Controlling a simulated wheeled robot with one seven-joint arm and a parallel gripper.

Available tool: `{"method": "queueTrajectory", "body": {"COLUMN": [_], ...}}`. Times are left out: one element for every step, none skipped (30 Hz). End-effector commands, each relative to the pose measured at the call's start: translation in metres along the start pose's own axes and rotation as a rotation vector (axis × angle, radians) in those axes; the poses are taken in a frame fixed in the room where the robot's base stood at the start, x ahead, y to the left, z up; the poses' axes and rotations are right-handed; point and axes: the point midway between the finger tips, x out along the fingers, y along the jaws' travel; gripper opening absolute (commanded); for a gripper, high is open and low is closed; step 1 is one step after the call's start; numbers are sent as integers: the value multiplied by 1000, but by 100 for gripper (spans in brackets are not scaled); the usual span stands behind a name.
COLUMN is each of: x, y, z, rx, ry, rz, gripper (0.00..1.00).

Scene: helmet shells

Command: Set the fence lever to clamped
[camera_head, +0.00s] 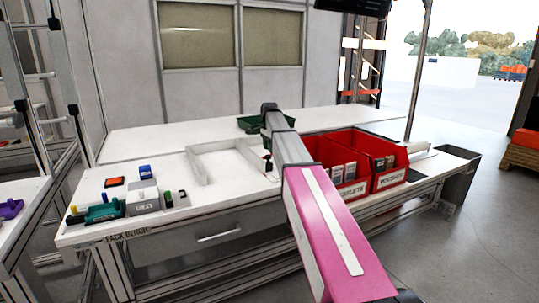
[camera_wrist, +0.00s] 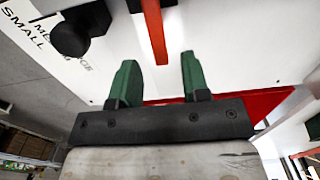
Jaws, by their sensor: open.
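In the wrist view, my gripper (camera_wrist: 157,72) is open, its two green fingers apart and nothing held between them. An orange-red bar (camera_wrist: 152,30), which looks like the fence lever, reaches from the top edge toward the gap between the fingertips. I cannot tell whether a finger touches it. A black round knob (camera_wrist: 78,33) stands left of the bar on a white surface with size lettering. In the head view, the pale fence frame (camera_head: 203,166) lies on the white bench (camera_head: 130,166), left of my arm. My arm partly hides the lever area there.
Red bins (camera_head: 352,190) with small boxes stand right of my arm, close to it. A dark green tray (camera_head: 250,124) lies behind the fence. Blue, green and grey items (camera_head: 143,197) sit at the bench's left end. The bench between them and the fence is fairly clear.

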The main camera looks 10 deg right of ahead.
Motion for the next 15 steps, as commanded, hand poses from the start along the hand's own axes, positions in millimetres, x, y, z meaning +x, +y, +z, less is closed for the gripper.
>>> {"method": "queueTrajectory", "body": {"x": [9, 13, 18, 21, 23, 26, 28, 30, 31, 32, 33, 34, 34, 34, 34], "y": [1, 1, 0, 0, 0, 0, 0, 0, 0, 0, 0, 0, 0, 0, 0], "z": [0, 0, 0, 0, 0, 0, 0, 0, 0, 0, 0, 0, 0, 0, 0], "rx": [0, 0, 0, 0, 0, 0, 0, 0, 0, 0, 0, 0, 0, 0, 0], "ry": [0, 0, 0, 0, 0, 0, 0, 0, 0, 0, 0, 0, 0, 0, 0], "rz": [1, 1, 1, 1, 1, 1, 0, 0, 0, -1, -1, -1, -1, -1, -1], "gripper": [43, 43, 43, 43, 43, 43, 43, 43, 43, 43, 43, 43, 43, 43, 43]}}
